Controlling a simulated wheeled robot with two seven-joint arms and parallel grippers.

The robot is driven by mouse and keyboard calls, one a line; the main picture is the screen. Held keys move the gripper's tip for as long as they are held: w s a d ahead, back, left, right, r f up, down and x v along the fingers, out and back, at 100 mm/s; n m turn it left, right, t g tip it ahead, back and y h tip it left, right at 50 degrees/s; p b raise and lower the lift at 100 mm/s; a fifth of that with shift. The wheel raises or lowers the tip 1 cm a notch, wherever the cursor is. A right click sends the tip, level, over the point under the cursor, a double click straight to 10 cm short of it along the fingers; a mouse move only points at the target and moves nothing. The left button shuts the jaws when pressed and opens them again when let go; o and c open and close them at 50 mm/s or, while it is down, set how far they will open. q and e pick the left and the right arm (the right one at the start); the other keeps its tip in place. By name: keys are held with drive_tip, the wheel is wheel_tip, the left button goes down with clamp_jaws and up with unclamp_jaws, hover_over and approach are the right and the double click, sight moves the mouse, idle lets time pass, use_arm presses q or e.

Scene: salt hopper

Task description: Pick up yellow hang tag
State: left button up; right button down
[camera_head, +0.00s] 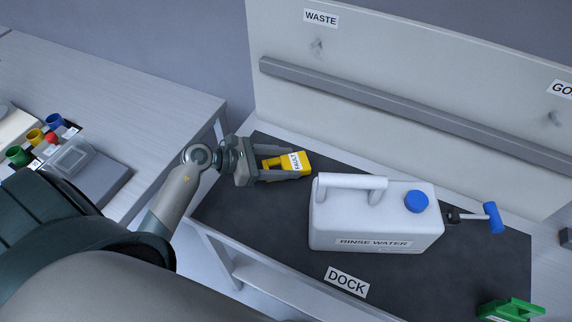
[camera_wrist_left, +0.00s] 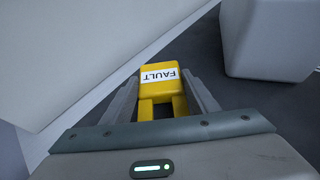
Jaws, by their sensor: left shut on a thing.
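The yellow hang tag (camera_head: 298,159) has a white label reading FAULT. In the head view it is at the left end of the dark dock surface, left of the white rinse water jug. My left gripper (camera_head: 285,165) is shut on the tag, with one finger along each side. The tag also shows in the left wrist view (camera_wrist_left: 163,92), between the two fingers of the left gripper (camera_wrist_left: 163,100). I cannot tell whether the tag touches the dock surface. My right gripper is not in view.
The white rinse water jug (camera_head: 375,222) with a blue cap stands right of the tag. A blue-handled valve (camera_head: 494,217) sticks out at its right. A back panel (camera_head: 420,130) rises behind the dock (camera_head: 285,240). A green object (camera_head: 510,309) is at lower right.

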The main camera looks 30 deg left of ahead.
sight(284, 164)
use_arm(q)
wheel_tip(284, 164, up, 9)
drive_tip(key=shift+r+b, duration=0.1)
drive_tip(key=shift+b, duration=0.95)
drive_tip(key=shift+s, duration=0.1)
idle(0.4)
